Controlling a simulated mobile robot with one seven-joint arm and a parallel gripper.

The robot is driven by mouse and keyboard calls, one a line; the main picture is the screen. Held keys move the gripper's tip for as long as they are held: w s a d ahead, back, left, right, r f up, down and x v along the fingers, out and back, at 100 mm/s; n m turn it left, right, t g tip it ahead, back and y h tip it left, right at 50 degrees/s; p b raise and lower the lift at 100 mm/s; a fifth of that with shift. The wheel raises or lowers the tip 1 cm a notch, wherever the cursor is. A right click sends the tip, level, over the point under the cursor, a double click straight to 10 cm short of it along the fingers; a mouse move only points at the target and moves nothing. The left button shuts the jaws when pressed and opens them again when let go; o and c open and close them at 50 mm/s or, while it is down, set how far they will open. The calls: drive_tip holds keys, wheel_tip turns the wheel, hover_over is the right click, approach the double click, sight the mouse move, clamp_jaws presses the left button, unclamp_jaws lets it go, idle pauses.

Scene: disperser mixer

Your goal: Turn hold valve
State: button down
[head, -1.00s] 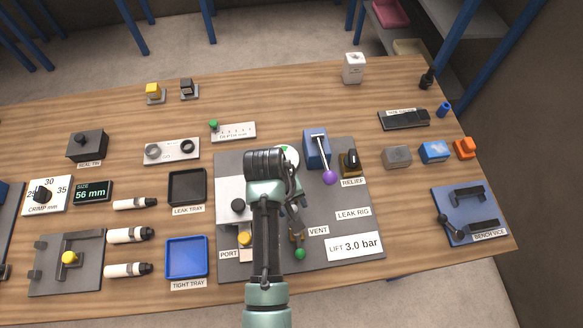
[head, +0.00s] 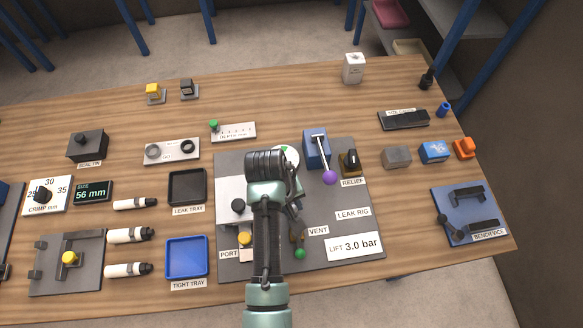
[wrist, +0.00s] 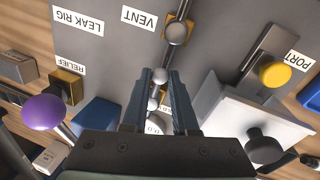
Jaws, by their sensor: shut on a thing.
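The hold valve shows in the wrist view as a small silver-knobbed part (wrist: 153,104) between my fingers. A label ending in "LD" lies beside it, partly covered. My gripper (wrist: 161,76) is shut on the valve's handle, with a silver ball (wrist: 160,75) at the fingertips. The fingers hide much of the valve. In the head view my arm covers the hold valve, and only part of my gripper (head: 296,204) shows at the arm's right side.
The vent valve (wrist: 176,32) is just beyond my fingertips; its green knob shows in the head view (head: 300,253). The purple-knobbed lever (head: 330,177) and relief valve (head: 349,162) stand to the right. The yellow port knob (wrist: 274,75) and a black knob (wrist: 264,145) are close by.

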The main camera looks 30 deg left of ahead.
drive_tip(key=n+p, duration=0.1)
drive_tip(key=w+d+n+p, duration=0.1)
drive_tip(key=n+p, duration=0.1)
drive_tip(key=shift+d+r+n+y, duration=0.1)
drive_tip(key=shift+r+n+y, duration=0.1)
drive_tip(key=shift+n+y, duration=0.1)
drive_tip(key=n, duration=0.1)
drive_tip(key=w+n+p, duration=0.1)
drive_tip(key=n, duration=0.1)
drive_tip(key=d+n, duration=0.1)
drive_tip(key=shift+w+f+n+t+y+p, duration=0.1)
drive_tip(key=shift+w+n+t+y+p, duration=0.2)
drive_tip(key=shift+y+p, duration=0.1)
drive_tip(key=w+n, duration=0.1)
drive_tip(key=n, duration=0.1)
drive_tip(key=n+y, duration=0.1)
drive_tip(key=n, duration=0.1)
drive_tip(key=shift+w, duration=0.4)
drive_tip(key=shift+w+a+n, duration=0.1)
drive_tip(key=shift+w+n, duration=0.25)
drive_tip(key=shift+n, duration=0.55)
drive_tip(key=shift+w+n, duration=0.3)
drive_tip(key=shift+n, duration=0.6)
drive_tip(key=c, duration=0.7)
unclamp_jaws()
drive_tip(key=shift+f, duration=0.1)
